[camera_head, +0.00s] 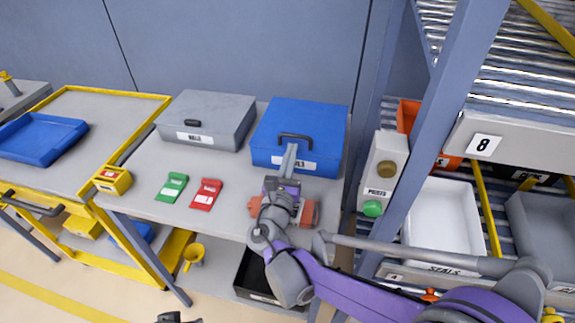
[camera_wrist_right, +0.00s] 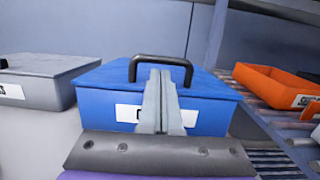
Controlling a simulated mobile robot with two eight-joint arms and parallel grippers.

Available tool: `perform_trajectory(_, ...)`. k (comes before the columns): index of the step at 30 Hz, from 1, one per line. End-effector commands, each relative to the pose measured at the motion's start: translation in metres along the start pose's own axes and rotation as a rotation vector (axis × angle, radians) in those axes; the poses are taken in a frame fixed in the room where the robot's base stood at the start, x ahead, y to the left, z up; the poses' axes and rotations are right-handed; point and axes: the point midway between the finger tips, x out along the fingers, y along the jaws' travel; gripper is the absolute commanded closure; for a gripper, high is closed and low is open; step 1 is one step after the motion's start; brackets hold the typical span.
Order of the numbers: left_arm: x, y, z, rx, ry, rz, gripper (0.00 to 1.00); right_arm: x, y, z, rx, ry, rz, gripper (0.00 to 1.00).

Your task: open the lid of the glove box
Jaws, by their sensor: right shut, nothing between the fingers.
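The blue box (camera_head: 305,122) stands at the back right of the grey table with its lid closed. Its white front label is partly hidden by my fingers. A dark handle (camera_head: 294,137) arches at the lid's front edge. The box (camera_wrist_right: 210,112) and its handle (camera_wrist_right: 160,59) also show in the right wrist view. My right gripper (camera_head: 290,150) is shut and empty, its fingers pointing at the handle. In the wrist view its fingertips (camera_wrist_right: 160,74) overlap the handle's opening; whether they touch it I cannot tell. A dark part at the head view's bottom edge may be my left gripper (camera_head: 179,318).
A grey lidded box (camera_head: 208,112) stands left of the blue box. Green (camera_head: 172,187) and red (camera_head: 206,194) packets lie in front on the table.

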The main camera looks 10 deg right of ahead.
Motion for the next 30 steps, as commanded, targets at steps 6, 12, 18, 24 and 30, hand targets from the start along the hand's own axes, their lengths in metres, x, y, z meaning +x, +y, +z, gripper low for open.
perform_trajectory(6,0.0,0.0,0.0,0.0,0.0,0.0,0.5,0.007,0.0,0.0,0.0,0.001,0.0,1.0)
perform_trajectory(12,0.0,0.0,0.0,0.0,0.0,0.0,0.5,0.007,0.0,0.0,0.0,0.001,0.0,1.0)
perform_trajectory(18,-0.006,0.0,-0.003,0.0,0.002,0.0,0.5,0.008,0.0,0.006,0.001,0.018,0.0,1.0)
perform_trajectory(24,-0.016,0.0,-0.009,0.0,0.006,0.0,0.5,0.011,0.0,0.016,0.001,0.057,0.0,1.0)
perform_trajectory(30,-0.025,0.0,-0.014,0.0,0.009,0.0,0.5,0.014,-0.001,0.026,0.002,0.092,0.001,1.0)
